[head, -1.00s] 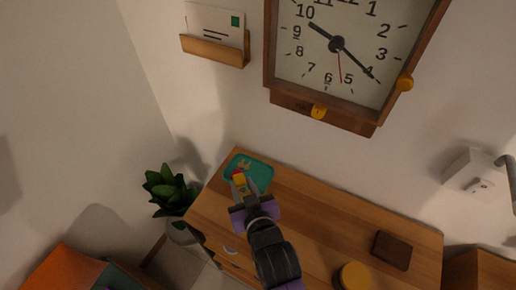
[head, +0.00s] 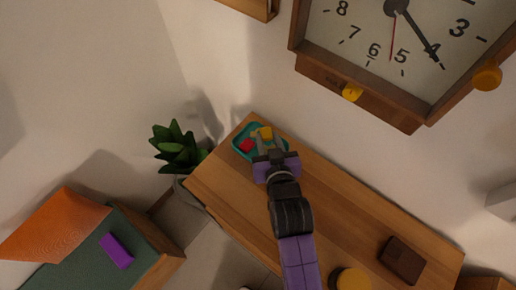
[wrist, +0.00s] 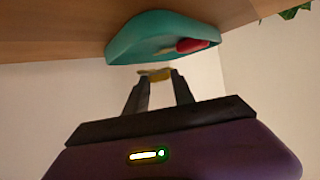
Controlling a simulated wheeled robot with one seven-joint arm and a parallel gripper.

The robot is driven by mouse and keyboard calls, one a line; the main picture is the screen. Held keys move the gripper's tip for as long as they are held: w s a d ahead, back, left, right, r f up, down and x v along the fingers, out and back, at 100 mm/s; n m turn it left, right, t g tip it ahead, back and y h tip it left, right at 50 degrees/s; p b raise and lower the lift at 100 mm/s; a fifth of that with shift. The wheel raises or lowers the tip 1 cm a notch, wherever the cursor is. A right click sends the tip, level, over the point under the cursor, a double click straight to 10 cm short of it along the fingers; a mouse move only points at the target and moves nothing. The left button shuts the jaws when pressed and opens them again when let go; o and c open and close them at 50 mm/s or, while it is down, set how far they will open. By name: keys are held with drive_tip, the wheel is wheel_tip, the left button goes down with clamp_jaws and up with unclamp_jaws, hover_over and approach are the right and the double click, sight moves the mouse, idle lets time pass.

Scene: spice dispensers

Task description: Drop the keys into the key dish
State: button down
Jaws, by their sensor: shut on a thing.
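The teal key dish (head: 240,155) sits at the far left end of the wooden top; its rim and side also show in the wrist view (wrist: 122,42). A red-headed key (head: 246,145) lies in the dish, and its red head shows there in the wrist view (wrist: 192,45). My gripper (head: 269,141) is over the dish's near right side. It is shut on a yellow-headed key (head: 265,132), seen between the fingertips in the wrist view (wrist: 157,74). The held key appears apart from the dish floor; its exact height is unclear.
A wall clock (head: 400,50) hangs above the wooden top (head: 335,215). A dark brown block (head: 402,260) and a round yellow object (head: 352,280) are at the right. A plant (head: 178,148) stands left of the dish.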

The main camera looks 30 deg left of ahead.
drive_tip(key=shift+f+b, duration=0.4)
drive_tip(key=shift+f, duration=0.45)
drive_tip(key=c, duration=1)
unclamp_jaws()
drive_tip(key=shift+s, duration=0.1)
drive_tip(key=v, duration=0.6)
drive_tip(key=shift+s+d+r, duration=0.1)
drive_tip(key=shift+s+d, duration=0.1)
drive_tip(key=shift+s, duration=0.05)
drive_tip(key=shift+s+d+r, duration=0.25)
drive_tip(key=shift+s+d, duration=0.05)
drive_tip(key=shift+s, duration=0.1)
